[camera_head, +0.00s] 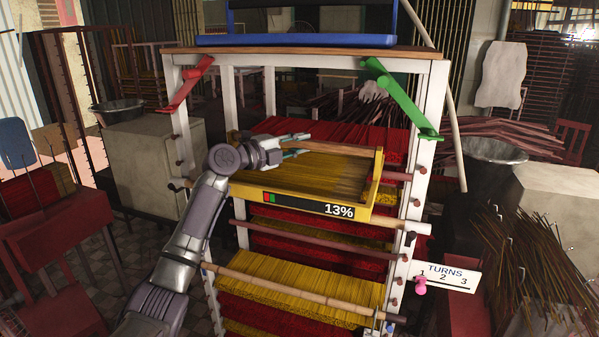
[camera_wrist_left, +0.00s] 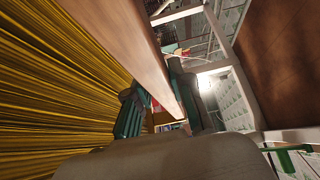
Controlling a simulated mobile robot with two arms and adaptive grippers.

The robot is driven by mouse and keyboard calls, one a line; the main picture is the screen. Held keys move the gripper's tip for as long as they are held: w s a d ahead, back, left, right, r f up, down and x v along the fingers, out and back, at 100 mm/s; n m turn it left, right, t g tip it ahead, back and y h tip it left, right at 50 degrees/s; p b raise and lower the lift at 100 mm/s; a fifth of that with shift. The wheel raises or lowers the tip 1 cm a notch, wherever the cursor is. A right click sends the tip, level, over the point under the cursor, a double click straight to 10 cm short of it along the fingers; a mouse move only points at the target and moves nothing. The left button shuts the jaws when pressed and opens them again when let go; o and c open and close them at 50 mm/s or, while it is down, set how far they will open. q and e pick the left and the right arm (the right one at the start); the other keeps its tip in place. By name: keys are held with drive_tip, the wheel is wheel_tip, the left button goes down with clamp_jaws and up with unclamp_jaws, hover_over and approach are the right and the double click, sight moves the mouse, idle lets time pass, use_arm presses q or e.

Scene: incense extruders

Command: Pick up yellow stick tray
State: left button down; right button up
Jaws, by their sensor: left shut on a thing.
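The yellow stick tray (camera_head: 290,203) is in the upper part of the white rack in the head view. Its front shows a dark panel reading 13%, with a small red and green mark. Yellow sticks (camera_head: 325,172) lie in it, and they also fill the left of the left wrist view (camera_wrist_left: 50,90). A wooden bar (camera_head: 335,148) runs along the tray's far side. My left gripper (camera_head: 300,146) reaches over the tray from the left, shut on this bar. In the left wrist view the bar (camera_wrist_left: 135,45) passes between the green fingers (camera_wrist_left: 158,112). My right gripper is not in view.
White rack posts (camera_head: 411,200) stand close to the tray, with wooden rods (camera_head: 320,242) across the front. Red and yellow stick layers lie below. A green lever (camera_head: 402,100) and a red lever (camera_head: 187,86) hang at the upper corners. A TURNS sign (camera_head: 447,275) sticks out right.

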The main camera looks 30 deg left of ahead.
use_arm(q)
drive_tip(key=shift+r, duration=0.1)
drive_tip(key=shift+a+r+b, duration=0.1)
drive_tip(key=shift+r+b, duration=0.25)
drive_tip(key=shift+r, duration=0.25)
wheel_tip(320, 180, up, 8)
drive_tip(key=shift+f+b, duration=0.1)
drive_tip(key=shift+b, duration=1)
drive_tip(key=shift+r, duration=0.5)
drive_tip(key=shift+f, duration=0.1)
